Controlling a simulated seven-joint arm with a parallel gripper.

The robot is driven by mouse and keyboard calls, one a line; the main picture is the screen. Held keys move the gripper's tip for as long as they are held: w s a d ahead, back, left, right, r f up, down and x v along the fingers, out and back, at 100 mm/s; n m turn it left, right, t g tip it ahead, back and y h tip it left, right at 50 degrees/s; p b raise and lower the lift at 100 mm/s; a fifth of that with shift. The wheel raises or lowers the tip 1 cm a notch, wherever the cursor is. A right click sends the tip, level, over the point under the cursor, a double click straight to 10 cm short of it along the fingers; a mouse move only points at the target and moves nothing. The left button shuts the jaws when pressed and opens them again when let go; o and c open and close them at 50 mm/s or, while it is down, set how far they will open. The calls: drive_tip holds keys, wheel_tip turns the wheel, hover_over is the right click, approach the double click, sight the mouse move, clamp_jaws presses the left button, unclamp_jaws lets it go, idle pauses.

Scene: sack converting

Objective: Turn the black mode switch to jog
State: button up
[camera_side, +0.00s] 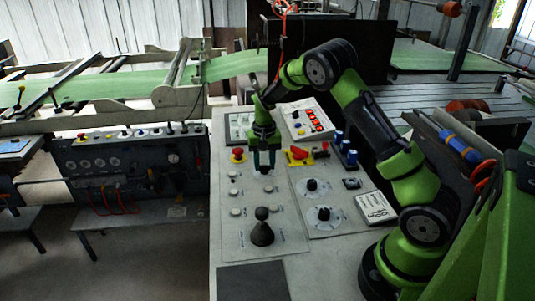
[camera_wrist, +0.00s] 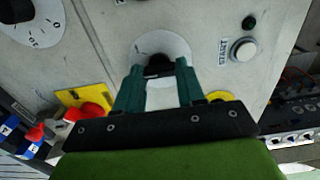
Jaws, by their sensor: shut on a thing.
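The black mode switch (camera_wrist: 158,70) sits on a round pale dial plate (camera_wrist: 163,42) on the grey panel, between my two green fingers in the wrist view. My gripper (camera_wrist: 158,76) is shut on it, with one finger on each side. In the side view my gripper (camera_side: 264,170) points straight down at the panel, and its fingers mostly hide the switch. Small marks on the dial plate are too blurred to read, so I cannot tell which position the switch points to.
A white START button (camera_wrist: 242,50) is near the dial. A red knob on a yellow plate (camera_side: 298,154), a yellow-based red button (camera_side: 238,155), two black dial knobs (camera_side: 312,185) and a large black joystick (camera_side: 262,231) stand around it. Blue parts (camera_side: 348,155) rise at right.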

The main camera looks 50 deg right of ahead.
drive_tip(key=o, duration=1)
drive_tip(key=shift+o, duration=0.2)
drive_tip(key=shift+r, duration=0.15)
wheel_tip(320, 180, up, 17)
drive_tip(key=shift+f, duration=0.2)
drive_tip(key=s+a+r+n+t+y, duration=0.1)
drive_tip(key=s+a+r+n+t, duration=0.1)
drive_tip(key=s+a, duration=0.6)
drive_tip(key=s+a+r+n+t+y, duration=0.1)
drive_tip(key=s+a+r+n+t, duration=0.2)
drive_tip(key=s+a, duration=0.6)
drive_tip(key=s+r+t, duration=0.1)
drive_tip(key=s+t, duration=0.1)
drive_tip(key=s, duration=0.4)
drive_tip(key=shift+a, duration=0.3)
